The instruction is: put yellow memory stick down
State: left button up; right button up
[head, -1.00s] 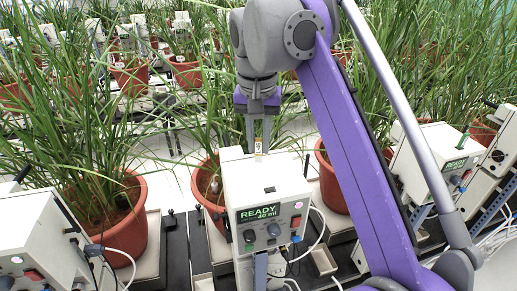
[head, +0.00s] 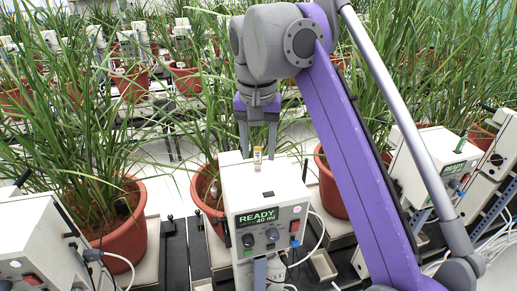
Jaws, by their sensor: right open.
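The yellow memory stick (head: 257,155) is small and stands upright at the top of the white control box (head: 270,180), near its back part. My right gripper (head: 258,148) points down just behind and above it. Its two fingers are spread apart, one on each side of the stick, with visible gaps, and they do not grip it. The fingertips are partly hidden by the box's top edge. The box's display reads READY 40 ml. My left gripper is not in view.
Potted plants in red pots (head: 205,188) stand close behind and beside the box, their leaves around my right arm. Another white box (head: 38,240) is at the lower left and one (head: 435,165) at the right. A white cable (head: 318,235) loops beside the middle box.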

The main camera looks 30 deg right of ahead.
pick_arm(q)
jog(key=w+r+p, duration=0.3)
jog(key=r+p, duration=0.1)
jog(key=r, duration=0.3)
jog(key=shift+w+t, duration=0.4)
pick_arm(e)
notch_tip(320, 180, up, 11)
jog(key=shift+s+a+r, duration=0.2)
jog(key=shift+s+a, duration=0.2)
jog(key=shift+s, duration=0.05)
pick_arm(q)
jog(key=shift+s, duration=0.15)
pick_arm(e)
jog(key=shift+s, duration=0.15)
